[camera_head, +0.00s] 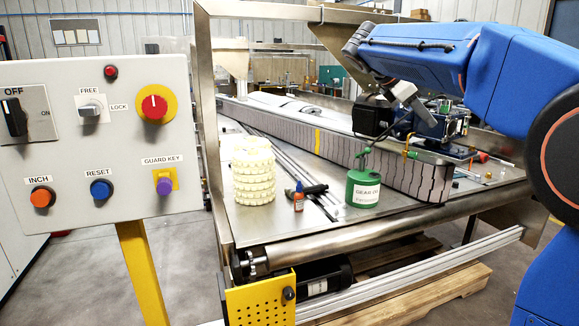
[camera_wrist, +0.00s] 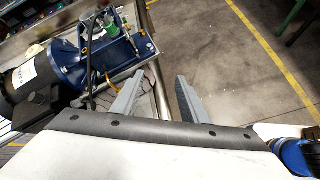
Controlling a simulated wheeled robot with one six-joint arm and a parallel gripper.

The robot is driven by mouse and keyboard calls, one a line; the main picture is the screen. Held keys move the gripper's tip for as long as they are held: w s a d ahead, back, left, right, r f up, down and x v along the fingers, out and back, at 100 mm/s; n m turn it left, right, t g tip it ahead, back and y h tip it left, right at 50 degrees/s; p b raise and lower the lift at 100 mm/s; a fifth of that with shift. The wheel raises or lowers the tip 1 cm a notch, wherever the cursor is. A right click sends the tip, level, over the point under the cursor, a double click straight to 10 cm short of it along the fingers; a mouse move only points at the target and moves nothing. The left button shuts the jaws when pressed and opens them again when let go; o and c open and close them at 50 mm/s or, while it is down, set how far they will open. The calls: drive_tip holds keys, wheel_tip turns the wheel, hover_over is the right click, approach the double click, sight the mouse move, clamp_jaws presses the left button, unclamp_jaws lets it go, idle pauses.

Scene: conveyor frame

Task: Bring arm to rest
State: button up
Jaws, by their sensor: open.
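My blue arm reaches in from the right in the head view, above the right end of the conveyor frame (camera_head: 330,249). My gripper (camera_wrist: 162,82) shows in the wrist view with its two grey fingers apart and nothing between them. In the head view the gripper end is around the dark motor area, and its fingers are hard to make out there. The blue gear motor (camera_wrist: 70,68) lies to the left of the fingers in the wrist view. Below and beyond the fingers are the frame's metal edge and the concrete floor.
A control panel (camera_head: 75,140) on a yellow post (camera_head: 142,270) stands at the left. On the frame's bed are a stack of cream belt rolls (camera_head: 253,172), a small red bottle (camera_head: 298,197) and a green can (camera_head: 363,188). A wooden pallet (camera_head: 440,295) lies underneath.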

drive_tip(key=s+a+f+m+y, duration=0.2)
drive_tip(key=s+f+m, duration=0.3)
drive_tip(key=s+f, duration=0.6)
drive_tip(key=s+a+f+m+t+y, duration=0.1)
drive_tip(key=s+a+f+m+y, duration=0.2)
drive_tip(key=s+f, duration=0.9)
drive_tip(key=s+a+f+m+y, duration=0.2)
drive_tip(key=s+f+m+y, duration=0.2)
drive_tip(key=s+f+m, duration=0.4)
drive_tip(key=s+f, duration=0.4)
drive_tip(key=s, duration=0.3)
drive_tip(key=shift+s+a+f+m+y, duration=0.2)
drive_tip(key=shift+m+y, duration=0.1)
drive_tip(key=shift+y, duration=0.1)
